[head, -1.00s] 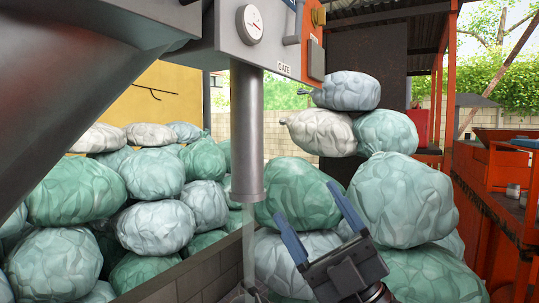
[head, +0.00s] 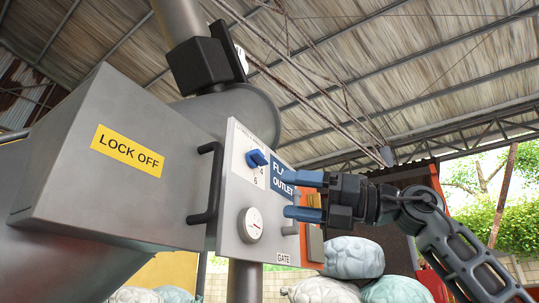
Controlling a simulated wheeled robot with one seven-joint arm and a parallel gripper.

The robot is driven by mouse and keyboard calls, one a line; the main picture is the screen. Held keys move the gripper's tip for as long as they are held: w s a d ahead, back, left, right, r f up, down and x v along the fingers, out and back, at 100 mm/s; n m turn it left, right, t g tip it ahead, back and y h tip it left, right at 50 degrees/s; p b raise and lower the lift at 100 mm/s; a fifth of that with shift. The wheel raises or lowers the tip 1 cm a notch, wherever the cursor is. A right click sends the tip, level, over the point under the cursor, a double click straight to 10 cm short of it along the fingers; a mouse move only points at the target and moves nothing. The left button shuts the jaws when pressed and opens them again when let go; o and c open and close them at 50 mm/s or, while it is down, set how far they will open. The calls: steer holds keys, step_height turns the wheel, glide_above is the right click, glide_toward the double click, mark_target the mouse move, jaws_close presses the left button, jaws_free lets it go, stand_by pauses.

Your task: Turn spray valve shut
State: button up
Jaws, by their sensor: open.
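A blue knob (head: 256,158) sits on a white dial plate with numbers such as 4 and 6, on the grey front panel (head: 236,200). I cannot tell for sure that this knob is the spray valve. My gripper (head: 290,195) is open and empty, with its blue fingers pointing left, one above the other. It is right of and a little below the knob, in front of the panel's right side. Whether the fingers touch the panel is unclear.
A black handle (head: 208,184) stands out at the panel's left edge. A round gauge (head: 250,225) is below, with a GATE label (head: 283,258) near it. A yellow LOCK OFF label (head: 127,150) is on the housing. Stuffed bags (head: 352,257) are stacked behind.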

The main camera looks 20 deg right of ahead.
mark_target(257, 158)
step_height(257, 158, up, 11)
steer(key=d+t+h, duration=0.1)
steer(key=t+h, duration=0.2)
steer(key=h, duration=0.3)
steer(key=p+x, duration=0.3)
steer(key=x, duration=0.4)
steer(key=shift+a, duration=0.15)
steer(key=shift+c, duration=0.4)
steer(key=c, duration=1)
steer(key=shift+o, duration=0.2)
